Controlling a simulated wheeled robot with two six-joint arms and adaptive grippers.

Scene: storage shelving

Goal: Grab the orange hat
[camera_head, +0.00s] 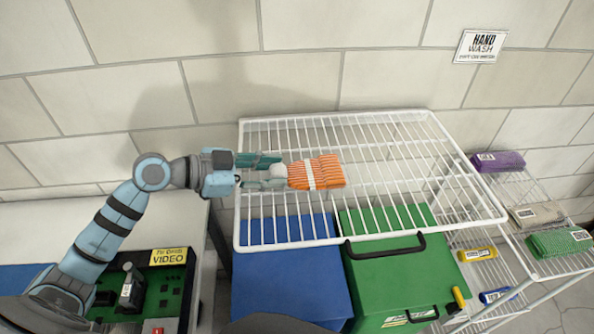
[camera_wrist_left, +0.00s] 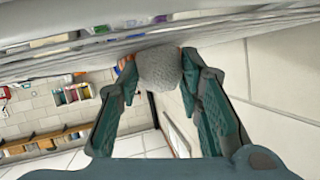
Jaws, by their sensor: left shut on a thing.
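The orange knitted hat (camera_head: 328,170), with a white band around it, is at the middle of the white wire shelf (camera_head: 390,237) in the head view. My left gripper (camera_head: 276,171) reaches in from the left and is shut on the hat's grey pompom end. In the left wrist view the fuzzy grey pompom (camera_wrist_left: 158,70) sits between the two fingertips, and the hat's orange body is mostly hidden behind it. I cannot tell whether the hat touches the wire. My right gripper is not in view.
Below the shelf stand a blue box (camera_head: 290,285) and a green case (camera_head: 400,280) with a black handle. At the right, a lower rack holds purple (camera_head: 498,161), beige (camera_head: 536,214) and green (camera_head: 560,242) folded items. A tiled wall is behind. The shelf's right half is clear.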

